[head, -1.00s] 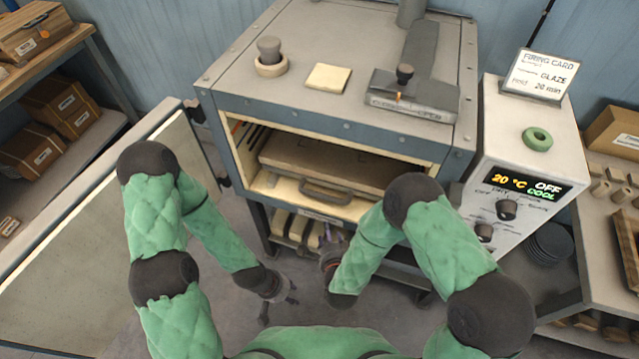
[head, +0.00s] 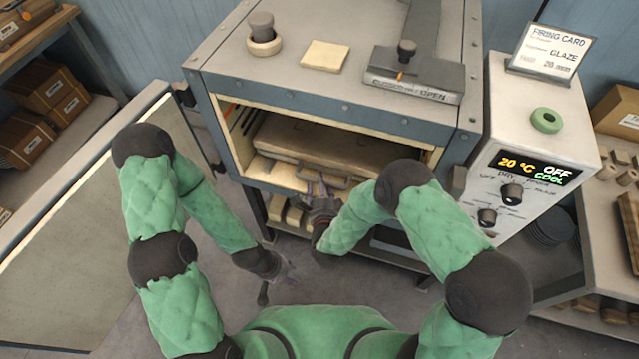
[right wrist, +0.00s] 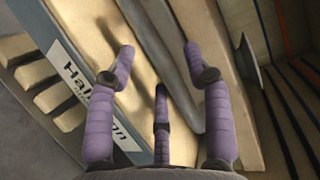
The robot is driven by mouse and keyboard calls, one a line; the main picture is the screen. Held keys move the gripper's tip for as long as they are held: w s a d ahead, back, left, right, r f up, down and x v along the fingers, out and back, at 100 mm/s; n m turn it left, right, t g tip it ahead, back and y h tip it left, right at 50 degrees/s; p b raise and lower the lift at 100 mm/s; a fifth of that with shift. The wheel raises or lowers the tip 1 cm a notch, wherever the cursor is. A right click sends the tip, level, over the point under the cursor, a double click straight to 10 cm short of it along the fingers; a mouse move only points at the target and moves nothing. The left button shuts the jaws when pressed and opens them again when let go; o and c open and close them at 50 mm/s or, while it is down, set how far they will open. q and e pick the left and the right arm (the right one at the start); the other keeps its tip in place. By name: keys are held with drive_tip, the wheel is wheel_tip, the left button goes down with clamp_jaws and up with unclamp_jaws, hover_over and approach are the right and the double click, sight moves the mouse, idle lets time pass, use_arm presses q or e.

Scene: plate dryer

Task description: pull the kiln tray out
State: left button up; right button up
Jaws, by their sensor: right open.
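The kiln tray (head: 340,142) is a flat brown-grey slab inside the open kiln chamber. Its front handle (head: 338,183) faces me and is partly covered by my right gripper. My right gripper (head: 320,186) is open with its purple fingers at the handle; I cannot tell whether they touch it. In the right wrist view, the spread fingers (right wrist: 158,62) point at the tray front (right wrist: 205,70) and the pale chamber sill, and nothing is clearly held. My left gripper (head: 284,277) hangs low, left of the right one, with its fingers apart and empty.
The kiln body (head: 330,98) surrounds the chamber. A large pale panel (head: 70,260) stands open at the left. The control box (head: 525,180) at the right reads 20 °C, OFF, COOL. Below the chamber is a shelf with pale blocks (head: 294,214). Clear floor lies left of my left gripper.

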drive_tip(key=shift+x, duration=0.85)
clamp_jaws()
